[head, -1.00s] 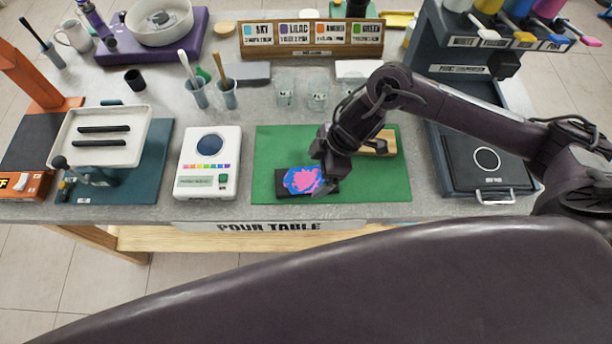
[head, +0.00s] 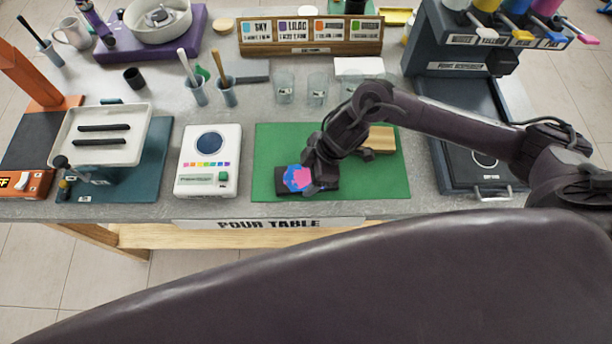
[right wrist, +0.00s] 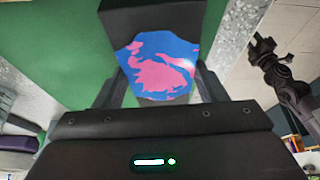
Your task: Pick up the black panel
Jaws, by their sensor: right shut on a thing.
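The black panel (head: 284,184) is a dark slab with a blue and pink patch on its top, over the front part of the green mat (head: 385,185). My right gripper (head: 312,184) is shut on the black panel, whose dark end also shows in the right wrist view (right wrist: 150,18). In that view the fingers (right wrist: 158,88) stand on both sides of the patch. I cannot tell whether the panel touches the mat. A dark jointed part, seemingly my left arm (right wrist: 275,70), shows small at the right of the wrist view; its jaws are unclear.
A wooden block (head: 380,139) lies on the mat behind my right gripper. A white scale (head: 209,165) stands to the left, and a white tray (head: 62,150) with dark bars beyond it. Clear cups (head: 317,88) stand behind the mat. A dark dispenser stand (head: 440,70) is at right.

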